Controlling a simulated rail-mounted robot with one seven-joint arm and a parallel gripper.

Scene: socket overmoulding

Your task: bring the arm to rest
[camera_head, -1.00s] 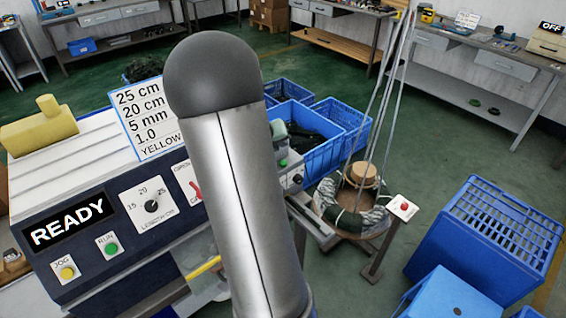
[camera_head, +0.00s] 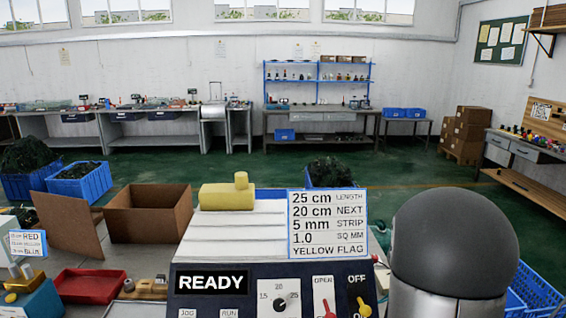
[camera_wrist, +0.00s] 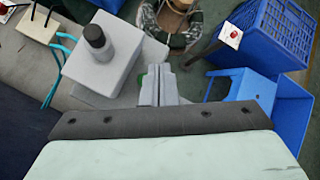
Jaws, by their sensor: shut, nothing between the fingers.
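My gripper (camera_wrist: 158,86) shows in the wrist view. Its two grey fingers are together at the middle of the picture, with nothing between them. It is above the floor and the edge of a bench, beside a grey box (camera_wrist: 105,66) with a black knob on top. In the head view my arm (camera_head: 452,245) stands at the lower right, its dark rounded end up. The gripper itself is not in the head view.
A machine with a READY display (camera_head: 211,282) and a label card (camera_head: 327,224) stands in front. A red tray (camera_head: 90,286) and a cardboard box (camera_head: 148,213) are to its left. Blue crates (camera_head: 535,290) stand at the right. The wrist view shows a blue crate (camera_wrist: 275,35) and a blue stool (camera_wrist: 240,85).

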